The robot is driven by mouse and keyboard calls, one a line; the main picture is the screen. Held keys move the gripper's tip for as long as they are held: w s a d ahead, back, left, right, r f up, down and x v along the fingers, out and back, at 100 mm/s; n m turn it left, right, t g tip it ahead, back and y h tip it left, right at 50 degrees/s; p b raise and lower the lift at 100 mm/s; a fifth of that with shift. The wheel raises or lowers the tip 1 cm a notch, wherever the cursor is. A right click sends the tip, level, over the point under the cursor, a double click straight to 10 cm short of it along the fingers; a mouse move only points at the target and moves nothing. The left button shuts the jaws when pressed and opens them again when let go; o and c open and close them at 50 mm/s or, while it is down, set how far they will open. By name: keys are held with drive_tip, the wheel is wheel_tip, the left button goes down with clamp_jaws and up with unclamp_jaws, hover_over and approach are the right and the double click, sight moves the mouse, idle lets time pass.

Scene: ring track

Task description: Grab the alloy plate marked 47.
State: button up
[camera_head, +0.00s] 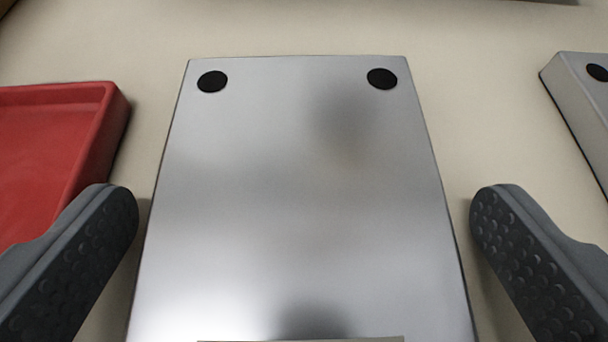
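A silver metal plate (300,190) with two black round dots near its far corners lies in the middle of the view. No number shows on the visible part; a pale strip, perhaps a label edge, is cut off at the bottom of the picture. My gripper (304,215) is open, with one dark grey studded finger on each side of the plate. A gap shows between each finger and the plate's edges. The near end of the plate is out of view.
A red tray (45,150) lies to the left, close to the left finger. Another grey metal piece (585,95) with a black dot is at the right edge. The pale surface beyond the plate is clear, with dark edges at the top.

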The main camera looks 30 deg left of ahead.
sight(300, 286)
drive_tip(key=c, duration=1.1)
drive_tip(key=shift+r, duration=0.4)
wheel_tip(300, 286, up, 3)
drive_tip(key=shift+r+p, duration=0.1)
drive_tip(key=shift+p, duration=0.65)
drive_tip(key=shift+s+d+r, duration=0.2)
drive_tip(key=shift+s+d, duration=1.35)
drive_tip(key=shift+s, duration=0.6)
drive_tip(key=shift+s+d+r, duration=0.15)
drive_tip(key=shift+s+d, duration=1.45)
drive_tip(key=shift+s, duration=0.55)
drive_tip(key=shift+s+d+r, duration=0.2)
drive_tip(key=shift+s+d, duration=1.35)
drive_tip(key=shift+s, duration=0.6)
